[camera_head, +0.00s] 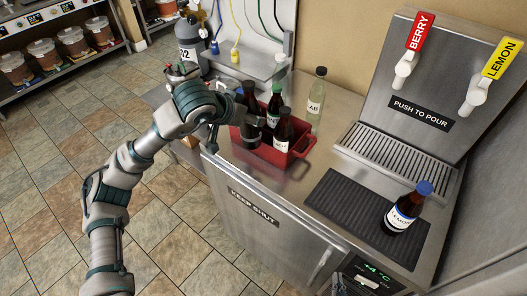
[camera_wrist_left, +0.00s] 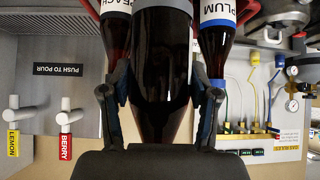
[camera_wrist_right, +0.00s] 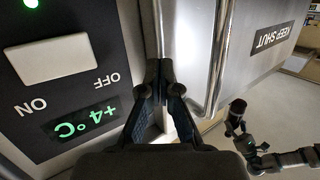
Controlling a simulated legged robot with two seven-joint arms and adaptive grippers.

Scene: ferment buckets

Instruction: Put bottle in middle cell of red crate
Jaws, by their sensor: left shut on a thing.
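The red crate (camera_head: 299,157) stands on the steel counter. A dark bottle with a green cap (camera_head: 274,104) is between two other bottles at the crate.
A clear bottle (camera_head: 316,98) stands behind the crate. A gas cylinder (camera_head: 190,42) stands left of the counter. Counter between crate and mat is clear.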

